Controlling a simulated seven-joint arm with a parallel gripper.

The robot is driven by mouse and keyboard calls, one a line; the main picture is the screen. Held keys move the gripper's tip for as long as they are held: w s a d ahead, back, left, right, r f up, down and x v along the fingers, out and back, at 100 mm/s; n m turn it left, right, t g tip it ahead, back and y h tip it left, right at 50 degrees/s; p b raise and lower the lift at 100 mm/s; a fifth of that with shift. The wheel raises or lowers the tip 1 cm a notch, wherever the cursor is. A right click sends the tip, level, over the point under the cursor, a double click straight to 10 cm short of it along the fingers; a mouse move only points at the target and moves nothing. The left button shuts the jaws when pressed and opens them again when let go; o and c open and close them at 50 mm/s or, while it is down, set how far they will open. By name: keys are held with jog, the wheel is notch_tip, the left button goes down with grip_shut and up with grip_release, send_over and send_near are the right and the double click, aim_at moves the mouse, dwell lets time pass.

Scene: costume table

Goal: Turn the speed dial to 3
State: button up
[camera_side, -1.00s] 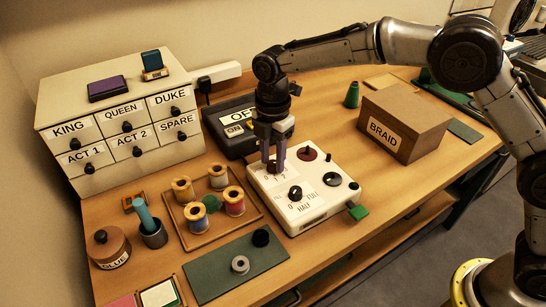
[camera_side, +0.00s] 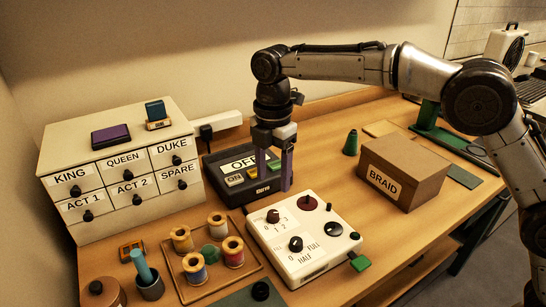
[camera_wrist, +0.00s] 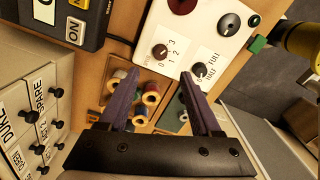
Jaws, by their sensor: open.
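The white control panel (camera_side: 330,232) lies on the table. Its dark red-brown dial (camera_side: 273,216) has printed numbers around it; in the wrist view the dial (camera_wrist: 159,51) shows with 0, 1, 2 and 3 beside it. I cannot tell for certain which number its pointer faces. A second, black dial (camera_side: 296,244) sits by the HALF and FULL marks. My gripper (camera_side: 274,180) points down, open and empty, above the panel's rear part and apart from the dial. In the wrist view its purple fingers (camera_wrist: 160,75) are spread, with the dial just beyond them.
The dark OFF/ON switch box (camera_side: 240,165) stands behind the panel. A tray of thread spools (camera_side: 195,298) is to the left, near the labelled drawers (camera_side: 120,185). The BRAID box (camera_side: 405,175) stands to the right. A dark red knob (camera_side: 307,202) and black knob (camera_side: 333,229) share the panel.

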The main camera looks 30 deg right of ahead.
jog(key=shift+r, duration=2.05)
